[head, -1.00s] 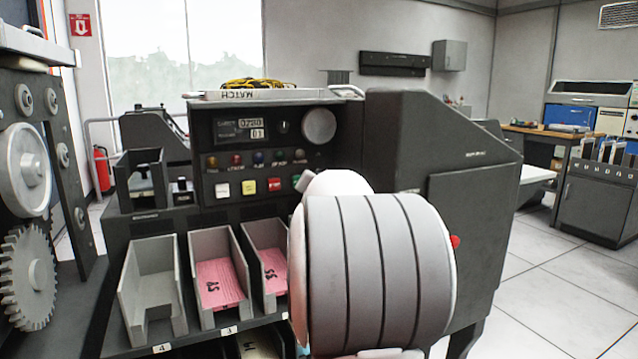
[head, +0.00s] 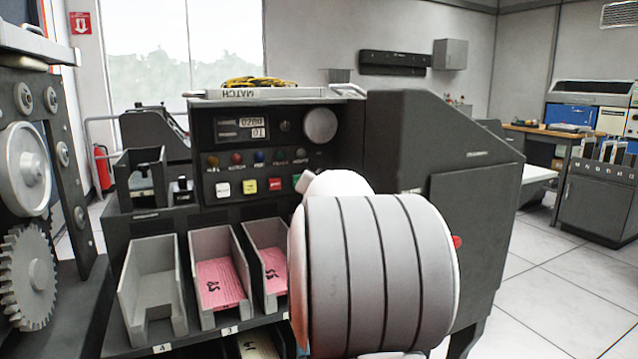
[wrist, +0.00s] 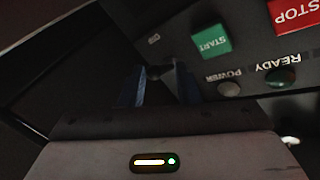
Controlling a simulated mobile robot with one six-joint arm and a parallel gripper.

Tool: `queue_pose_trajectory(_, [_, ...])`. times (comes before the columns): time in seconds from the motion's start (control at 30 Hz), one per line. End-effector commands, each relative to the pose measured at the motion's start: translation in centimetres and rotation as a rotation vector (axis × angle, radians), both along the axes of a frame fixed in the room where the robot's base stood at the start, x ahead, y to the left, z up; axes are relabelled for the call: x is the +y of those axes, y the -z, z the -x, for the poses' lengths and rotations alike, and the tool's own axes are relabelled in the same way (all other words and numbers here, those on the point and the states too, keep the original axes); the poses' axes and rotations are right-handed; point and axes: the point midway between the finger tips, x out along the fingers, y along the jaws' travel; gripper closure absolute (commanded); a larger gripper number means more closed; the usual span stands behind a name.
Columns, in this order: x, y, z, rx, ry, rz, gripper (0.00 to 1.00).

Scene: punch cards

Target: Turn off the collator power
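The collator (head: 455,140) is the large dark machine in the middle of the head view. In the wrist view its panel appears upside down, with a green START button (wrist: 210,40), a red STOP button (wrist: 292,12), a POWER lamp (wrist: 229,89) and a green READY lamp (wrist: 281,78). My gripper (wrist: 160,68) shows blue fingers standing apart, pointing at the panel beside START. A small dark part shows between the fingertips; whether it is the power switch, or is touched, I cannot tell. In the head view my arm hides the gripper and the panel's right end.
Several card pockets (head: 188,243) line the collator's front, two holding pink cards (head: 219,284). A geared machine (head: 30,280) stands close on the left. A desk (head: 540,128) and a dark cabinet (head: 608,205) stand at the right, with open floor (head: 565,295) before them.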

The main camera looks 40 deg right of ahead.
Motion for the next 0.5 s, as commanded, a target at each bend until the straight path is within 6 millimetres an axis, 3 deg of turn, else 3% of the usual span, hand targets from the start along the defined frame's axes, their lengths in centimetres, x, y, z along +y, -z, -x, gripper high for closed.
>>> queue_pose_trajectory(0.5, [4.6,-0.5,5.2,-0.001,-0.002,0.001,0.71])
